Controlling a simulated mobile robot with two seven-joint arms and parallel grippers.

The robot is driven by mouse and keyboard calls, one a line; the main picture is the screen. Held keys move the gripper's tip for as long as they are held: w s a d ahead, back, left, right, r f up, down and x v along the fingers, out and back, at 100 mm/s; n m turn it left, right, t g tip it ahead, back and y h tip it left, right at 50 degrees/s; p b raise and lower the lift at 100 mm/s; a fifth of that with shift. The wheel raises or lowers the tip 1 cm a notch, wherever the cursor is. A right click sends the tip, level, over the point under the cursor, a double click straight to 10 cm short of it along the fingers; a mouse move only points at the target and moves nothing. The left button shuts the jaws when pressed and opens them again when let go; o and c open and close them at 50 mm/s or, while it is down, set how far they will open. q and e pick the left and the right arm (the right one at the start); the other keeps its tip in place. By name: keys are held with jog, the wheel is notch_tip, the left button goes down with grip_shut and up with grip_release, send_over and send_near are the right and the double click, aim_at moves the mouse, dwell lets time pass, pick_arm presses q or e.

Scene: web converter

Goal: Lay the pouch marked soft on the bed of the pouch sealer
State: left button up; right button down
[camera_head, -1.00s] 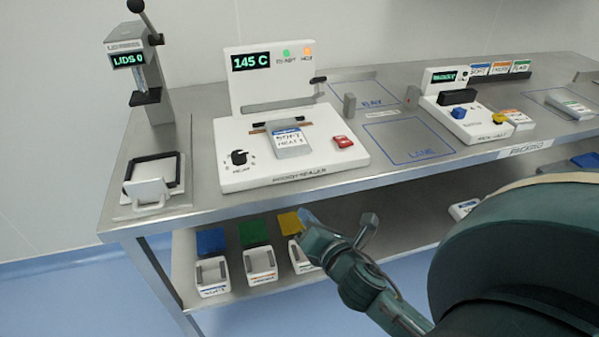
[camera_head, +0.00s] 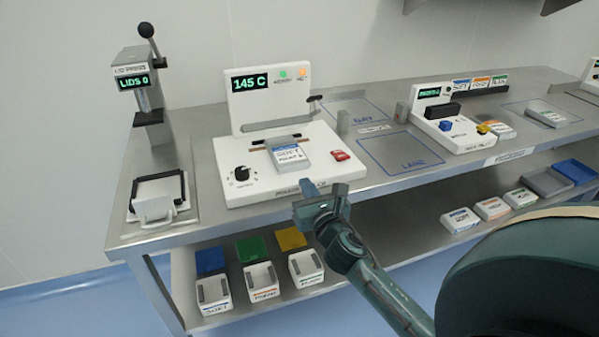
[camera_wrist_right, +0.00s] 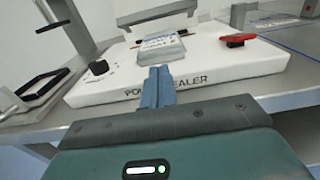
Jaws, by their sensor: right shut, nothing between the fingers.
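The pouch marked soft (camera_head: 289,154), pale with a blue band, lies on the bed of the pouch sealer (camera_head: 320,175), under its raised panel that reads 145 C. The pouch also shows in the right wrist view (camera_wrist_right: 159,48), on the sealer (camera_wrist_right: 200,78). My right gripper (camera_head: 309,190) is shut and empty at the sealer's front edge, apart from the pouch. In the right wrist view its closed fingers (camera_wrist_right: 157,76) point toward the pouch. My left gripper is not in view.
A red switch (camera_head: 340,155) and a dark knob (camera_head: 241,173) sit on the sealer. A lid press (camera_head: 145,90) stands to the left, and a second machine (camera_head: 455,130) to the right. The marked lane area (camera_head: 412,153) is clear. Coloured bins (camera_head: 252,250) stand on the lower shelf.

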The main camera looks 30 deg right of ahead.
aim_at(295, 167)
jog(key=x, duration=0.5)
jog(key=shift+w, duration=0.25)
